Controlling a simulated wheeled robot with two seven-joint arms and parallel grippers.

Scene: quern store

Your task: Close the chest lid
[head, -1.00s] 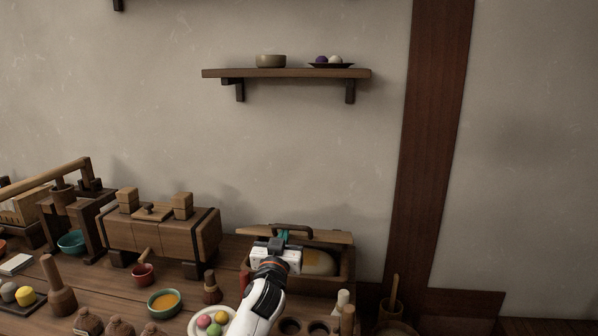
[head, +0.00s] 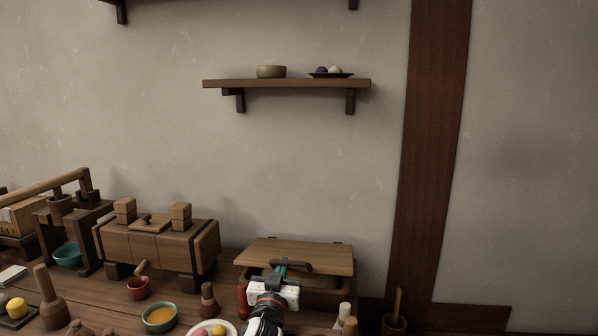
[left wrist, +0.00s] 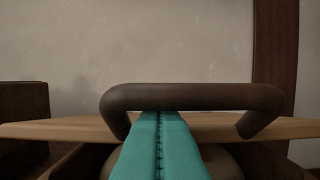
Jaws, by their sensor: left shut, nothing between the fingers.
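The chest (head: 333,297) stands on the table below the wall shelf. Its light wooden lid (head: 320,256) is tilted, partly open, with a dark gap under its front edge. A dark arched handle (head: 300,267) is fixed to the lid; it also spans the left wrist view (left wrist: 195,97). My left gripper (head: 282,265) is shut and empty, its teal fingers at the handle. In the left wrist view the fingers (left wrist: 160,122) reach up to the handle's bar; I cannot tell whether they touch it. A pale rounded thing shows dimly inside the chest. My right gripper is not in view.
A wooden box on feet (head: 160,247) stands left of the chest. In front are a green bowl of orange stuff (head: 160,317), a brown pestle-like tool (head: 209,300) and a plate of coloured balls (head: 212,330). A pot with a stick (head: 394,322) is at right.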

